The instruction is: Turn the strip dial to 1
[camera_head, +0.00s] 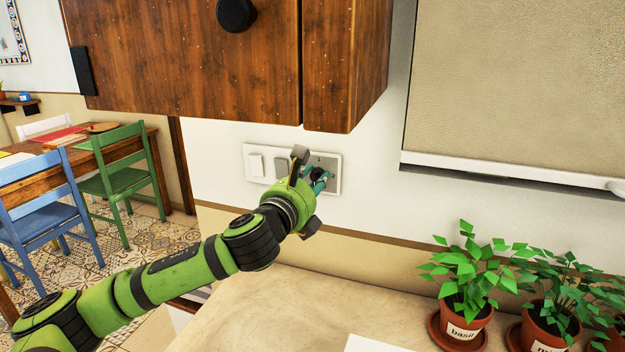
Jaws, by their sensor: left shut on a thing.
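A white switch strip (334,163) is fixed to the wall below the wooden cabinet. Two switches, one white (256,164) and one grey (281,168), sit at its left and middle. The dark dial (319,176) is at the strip's right end, on a grey plate, and is partly hidden by my gripper. My left gripper (312,177) reaches up to the strip from the lower left and is shut on the dial. The dial's marks and its setting cannot be read. My right gripper is not in view.
A wooden cabinet (190,60) with a black knob hangs just above the strip. Potted plants, one a basil pot (463,322), stand on the counter (290,310) at the right. A window blind (520,90) is at upper right. Chairs and a table are at far left.

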